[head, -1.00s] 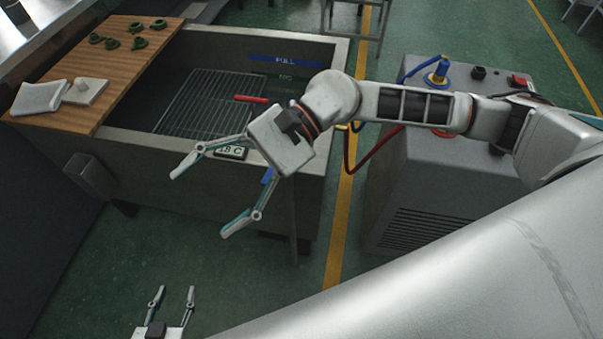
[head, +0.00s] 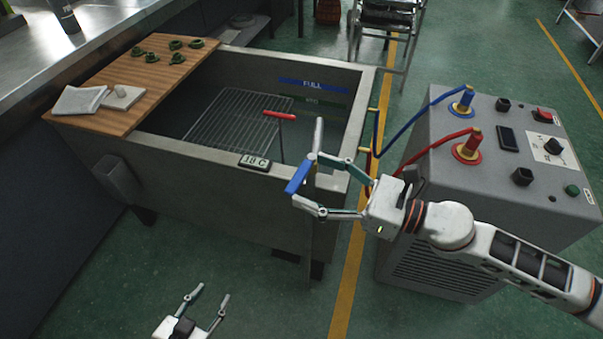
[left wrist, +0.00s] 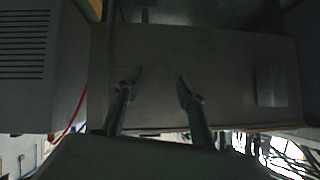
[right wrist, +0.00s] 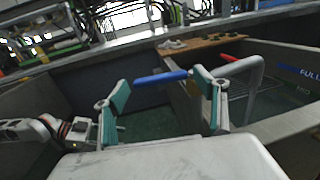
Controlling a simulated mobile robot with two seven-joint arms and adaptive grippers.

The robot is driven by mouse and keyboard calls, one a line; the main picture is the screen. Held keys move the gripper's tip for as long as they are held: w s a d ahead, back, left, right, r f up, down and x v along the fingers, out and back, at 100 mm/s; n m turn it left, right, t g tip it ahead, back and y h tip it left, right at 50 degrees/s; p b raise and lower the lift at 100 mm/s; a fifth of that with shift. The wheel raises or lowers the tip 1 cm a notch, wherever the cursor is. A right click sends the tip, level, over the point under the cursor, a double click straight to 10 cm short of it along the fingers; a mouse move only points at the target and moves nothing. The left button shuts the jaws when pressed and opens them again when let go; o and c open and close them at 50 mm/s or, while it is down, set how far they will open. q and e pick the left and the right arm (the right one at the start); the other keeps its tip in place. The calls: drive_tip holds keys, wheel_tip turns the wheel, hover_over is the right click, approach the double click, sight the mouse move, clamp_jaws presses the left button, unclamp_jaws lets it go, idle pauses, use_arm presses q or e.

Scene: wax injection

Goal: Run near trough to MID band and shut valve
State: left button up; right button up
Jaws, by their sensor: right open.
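The grey trough (head: 215,170) shows dark blue-grey inside, with a wire rack; I cannot tell the water level. On its inner wall are a blue FULL band (head: 313,85) and a fainter MID band (head: 312,101) below. A blue lever (head: 298,176) sits by a grey bent pipe (head: 318,138) at the near right corner. A red lever (head: 279,115) stands farther in. My right gripper (head: 306,180) is open, its fingers on either side of the blue lever (right wrist: 160,77); contact is unclear. My left gripper (head: 212,292) is open and empty, low in front of the trough.
A wooden board (head: 135,80) with a white cloth, a block and several green pieces spans the trough's left end. A temperature display (head: 254,161) is on the front rim. A grey machine (head: 480,210) with blue and red hoses stands at right.

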sight(302, 176)
drive_tip(key=x, duration=0.3)
drive_tip(key=shift+a+r, duration=0.1)
drive_tip(key=shift+a, duration=0.05)
use_arm(q)
drive_tip(key=shift+s+d+f+p, duration=0.1)
drive_tip(key=shift+s+f+p, duration=0.15)
drive_tip(key=shift+s, duration=0.3)
use_arm(e)
drive_tip(key=shift+w+a, duration=0.1)
drive_tip(key=shift+a, duration=0.1)
